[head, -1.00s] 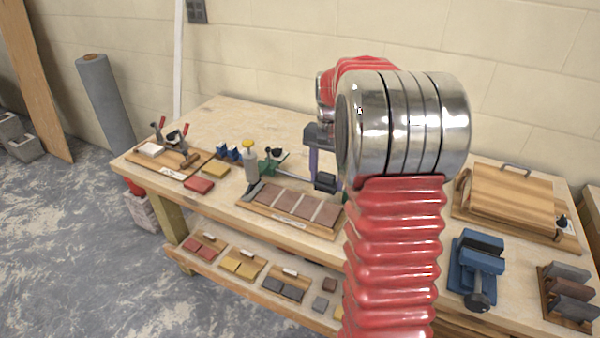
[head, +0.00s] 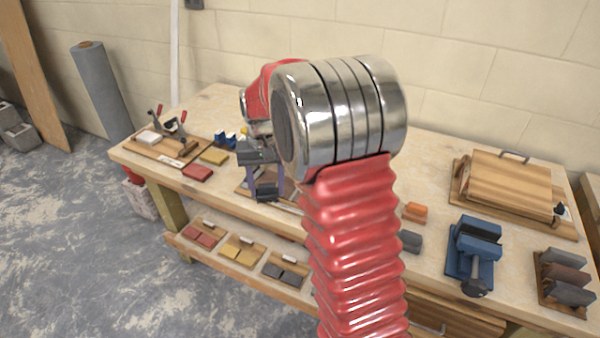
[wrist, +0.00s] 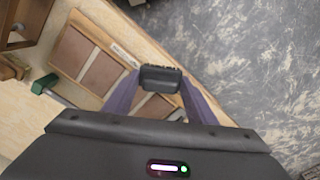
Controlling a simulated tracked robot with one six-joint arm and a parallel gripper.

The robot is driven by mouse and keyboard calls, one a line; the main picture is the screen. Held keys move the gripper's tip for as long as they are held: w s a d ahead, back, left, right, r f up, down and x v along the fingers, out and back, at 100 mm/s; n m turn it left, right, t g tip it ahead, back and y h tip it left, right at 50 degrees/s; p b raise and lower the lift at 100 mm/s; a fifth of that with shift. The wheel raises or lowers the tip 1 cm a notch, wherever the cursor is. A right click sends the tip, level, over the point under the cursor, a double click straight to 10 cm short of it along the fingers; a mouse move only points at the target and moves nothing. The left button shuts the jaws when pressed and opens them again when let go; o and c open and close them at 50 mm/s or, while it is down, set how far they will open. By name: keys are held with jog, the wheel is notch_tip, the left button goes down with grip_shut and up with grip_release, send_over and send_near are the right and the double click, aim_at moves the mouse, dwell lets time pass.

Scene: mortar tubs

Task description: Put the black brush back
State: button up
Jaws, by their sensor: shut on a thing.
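The black brush (head: 266,191) is between the fingers of my gripper (head: 265,177), which is shut on it. In the wrist view the brush (wrist: 160,78) is a dark block with bristles along its far edge, held between the two purple fingers (wrist: 160,92). It appears to be above the front part of a wooden board with brown tiles (wrist: 66,70). In the head view my gripper and arm hide much of this board (head: 243,190). I cannot tell the exact gap between brush and board.
A yellow-capped bottle (head: 243,131) is mostly hidden behind my gripper. A blue vise (head: 474,250) and a stacked wooden board (head: 508,185) stand right. The bench's front edge is close to the brush.

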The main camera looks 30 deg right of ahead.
jog(key=a+f+n, duration=0.3)
jog(key=a+n, duration=0.1)
jog(key=a, duration=0.7)
jog(key=shift+w+a+f+n, duration=0.2)
jog(key=shift+w+f+n, duration=0.05)
jog(key=shift+f+n, duration=0.1)
jog(key=shift+d, duration=0.1)
